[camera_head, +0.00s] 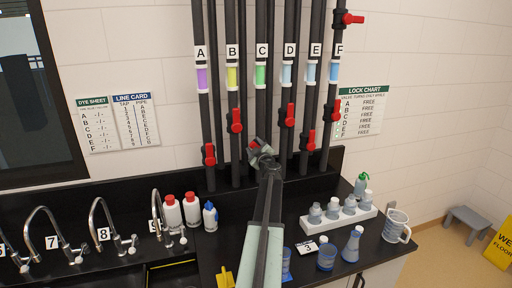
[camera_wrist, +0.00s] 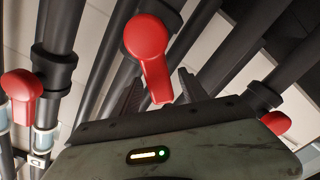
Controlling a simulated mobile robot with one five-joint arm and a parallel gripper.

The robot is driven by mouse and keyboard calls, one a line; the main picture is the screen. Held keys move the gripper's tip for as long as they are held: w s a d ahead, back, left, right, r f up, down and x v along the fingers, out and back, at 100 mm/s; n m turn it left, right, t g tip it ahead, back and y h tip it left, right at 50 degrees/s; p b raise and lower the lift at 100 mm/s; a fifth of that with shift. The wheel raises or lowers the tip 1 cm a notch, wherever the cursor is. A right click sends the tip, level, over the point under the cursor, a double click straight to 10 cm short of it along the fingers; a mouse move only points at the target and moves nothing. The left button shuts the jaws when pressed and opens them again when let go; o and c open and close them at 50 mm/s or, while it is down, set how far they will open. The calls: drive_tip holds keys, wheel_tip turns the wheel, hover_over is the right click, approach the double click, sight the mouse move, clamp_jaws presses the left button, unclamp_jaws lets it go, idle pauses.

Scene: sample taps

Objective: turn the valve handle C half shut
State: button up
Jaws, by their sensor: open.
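The valve handle C (camera_head: 253,144) is red and sits on the pipe under the label C (camera_head: 261,52). My gripper covers most of it in the head view. In the wrist view a red handle (camera_wrist: 148,48), apparently the same one, is in the middle, with its lever hanging toward my gripper. My gripper (camera_head: 258,148) is open in front of pipe C. In the wrist view its two dark fingers (camera_wrist: 160,92) stand on either side of the lever's end. I cannot tell whether either finger touches it.
Red handles on pipes B (camera_head: 236,121) and D (camera_head: 289,115) flank C closely. Handle A (camera_head: 209,154) and handle E (camera_head: 309,140) hang lower; handle F (camera_head: 352,19) sticks out sideways. Bottles (camera_head: 173,211) and a white rack (camera_head: 339,219) stand on the black counter below.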

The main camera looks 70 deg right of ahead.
drive_tip(key=shift+a, duration=0.1)
drive_tip(key=v, duration=0.7)
drive_tip(key=shift+s+a, duration=0.2)
drive_tip(key=shift+s, duration=0.05)
